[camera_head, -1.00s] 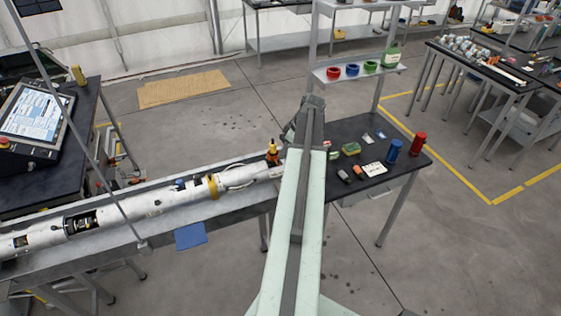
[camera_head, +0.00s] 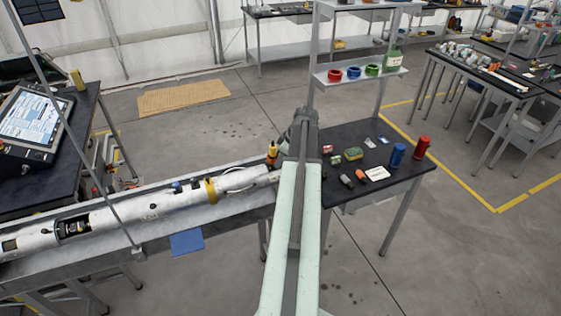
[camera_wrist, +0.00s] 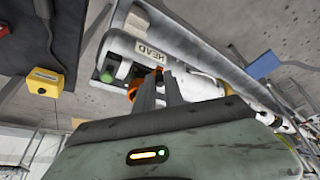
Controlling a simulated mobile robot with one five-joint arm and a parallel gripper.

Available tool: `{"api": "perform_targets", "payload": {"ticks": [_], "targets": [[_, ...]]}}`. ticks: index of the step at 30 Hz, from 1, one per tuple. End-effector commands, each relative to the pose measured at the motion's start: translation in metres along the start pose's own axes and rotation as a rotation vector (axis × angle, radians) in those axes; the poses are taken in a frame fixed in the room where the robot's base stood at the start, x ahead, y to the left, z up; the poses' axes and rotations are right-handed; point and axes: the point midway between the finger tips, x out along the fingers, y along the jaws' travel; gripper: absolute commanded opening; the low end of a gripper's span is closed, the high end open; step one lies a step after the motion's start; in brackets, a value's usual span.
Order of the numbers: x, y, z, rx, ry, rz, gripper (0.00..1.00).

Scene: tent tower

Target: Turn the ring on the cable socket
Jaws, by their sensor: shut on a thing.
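In the wrist view my gripper (camera_wrist: 157,90) has its dark fingers close together, against an orange ring-like part (camera_wrist: 133,88). They appear shut on this orange ring, but the fingers hide much of it and the exact contact. A green round part (camera_wrist: 122,70) lies just left of it. In the head view my arm hides the fingers. The long white tube (camera_head: 140,211) lies along the bench, its right end near my arm; the socket cannot be made out there.
A dark table (camera_head: 350,205) right of my arm carries small items, a blue can (camera_head: 397,155) and a red can (camera_head: 422,147). An orange-and-black upright object (camera_head: 272,154) stands close left of my arm. A thin pole (camera_head: 75,140) crosses the left side.

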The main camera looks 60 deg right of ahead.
Motion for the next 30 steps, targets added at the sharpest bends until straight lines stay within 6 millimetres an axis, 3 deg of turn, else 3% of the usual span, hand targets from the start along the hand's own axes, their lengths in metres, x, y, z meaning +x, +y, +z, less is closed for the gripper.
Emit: {"api": "perform_targets", "payload": {"ticks": [11,30], "targets": [[0.003,-0.011,-0.008,0.161,0.000,0.067,0.00],[0.018,-0.023,-0.042,0.713,0.000,0.296,0.00]]}}
